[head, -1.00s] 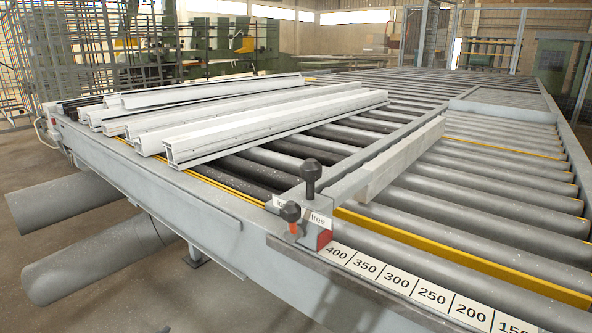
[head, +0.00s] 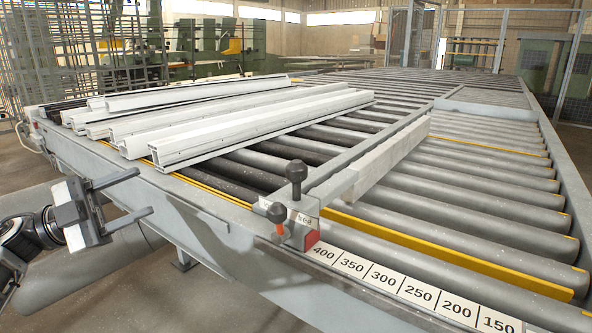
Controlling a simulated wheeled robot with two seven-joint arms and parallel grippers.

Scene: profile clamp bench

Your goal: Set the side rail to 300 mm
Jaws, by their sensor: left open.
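The side rail (head: 395,155) is a long pale beam lying across the rollers, its near end at a grey carriage block (head: 298,222) on the bench's front edge. The carriage's red part (head: 311,240) is at the 400 end of the scale (head: 400,285), which runs down to 150 rightward. My left gripper (head: 142,195) is open and empty, left of the carriage and apart from it. My right gripper is not in view.
Several white profiles (head: 240,125) lie on the rollers left of the rail. A yellow strip (head: 450,257) runs along the rollers. The rollers right of the rail are clear. Large grey tubes (head: 70,280) lie below the bench at left, behind my arm.

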